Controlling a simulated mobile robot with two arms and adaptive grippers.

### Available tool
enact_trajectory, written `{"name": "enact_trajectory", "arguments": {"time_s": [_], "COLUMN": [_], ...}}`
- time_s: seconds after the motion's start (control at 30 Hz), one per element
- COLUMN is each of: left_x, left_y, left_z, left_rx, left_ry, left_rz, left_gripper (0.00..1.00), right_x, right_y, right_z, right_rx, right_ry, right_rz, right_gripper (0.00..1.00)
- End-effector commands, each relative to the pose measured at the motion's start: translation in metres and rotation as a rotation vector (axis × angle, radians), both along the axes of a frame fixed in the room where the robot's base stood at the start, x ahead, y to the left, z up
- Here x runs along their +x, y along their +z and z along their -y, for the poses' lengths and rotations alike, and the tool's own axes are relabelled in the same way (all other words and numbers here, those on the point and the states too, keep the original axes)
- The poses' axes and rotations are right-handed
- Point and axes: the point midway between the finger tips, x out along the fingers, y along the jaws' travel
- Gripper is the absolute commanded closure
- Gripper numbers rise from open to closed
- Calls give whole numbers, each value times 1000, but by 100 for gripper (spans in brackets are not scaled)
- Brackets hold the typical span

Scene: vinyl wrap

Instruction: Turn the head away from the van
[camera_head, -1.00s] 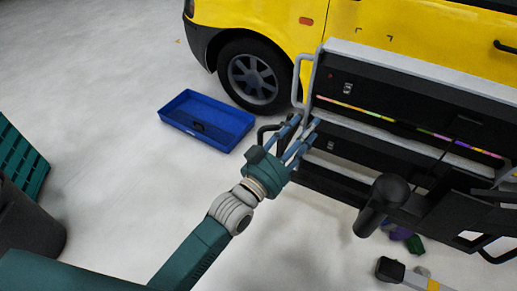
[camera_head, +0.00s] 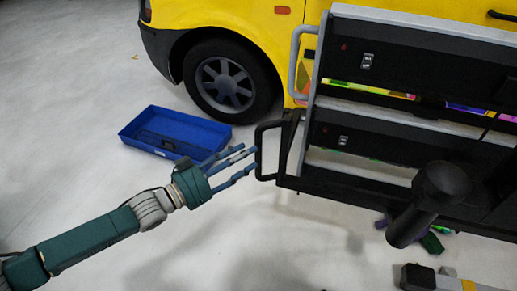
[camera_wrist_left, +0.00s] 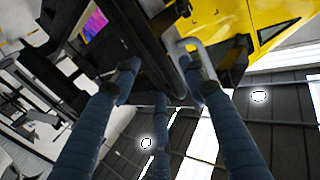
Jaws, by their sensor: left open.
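The yellow van (camera_head: 235,14) fills the top of the head view, its dark front wheel (camera_head: 228,82) at the upper middle. My left gripper (camera_head: 246,162) reaches in from the left with its blue fingers spread and empty. Its fingertips are close to the black handle (camera_head: 262,150) of the tool cart; whether they touch cannot be told. In the left wrist view the fingers (camera_wrist_left: 150,85) are apart, with dark cart parts and a yellow surface beyond them.
A blue tray (camera_head: 140,128) lies on the floor near the wheel. Small purple and green items (camera_head: 432,243) lie below the cart. The grey floor at the left is clear.

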Motion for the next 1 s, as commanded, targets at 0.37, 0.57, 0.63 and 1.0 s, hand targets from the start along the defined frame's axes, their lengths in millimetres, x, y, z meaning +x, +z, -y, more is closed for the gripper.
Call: {"name": "enact_trajectory", "arguments": {"time_s": [0.37,0.57,0.63,1.0], "left_x": [32,35,35,35], "left_y": [0,0,0,0], "left_z": [41,44,44,44], "left_rx": [1,1,1,1], "left_ry": [0,1,1,1], "left_rz": [1,0,0,0], "left_gripper": [56,56,56,100], "right_x": [6,5,5,5], "right_y": [17,19,19,19], "right_z": [-1,-1,-1,-1], "right_rx": [1,1,2,1], "right_ry": [-2,-2,-2,-2], "right_rz": [11,8,7,8], "right_gripper": [60,60,60,60]}}
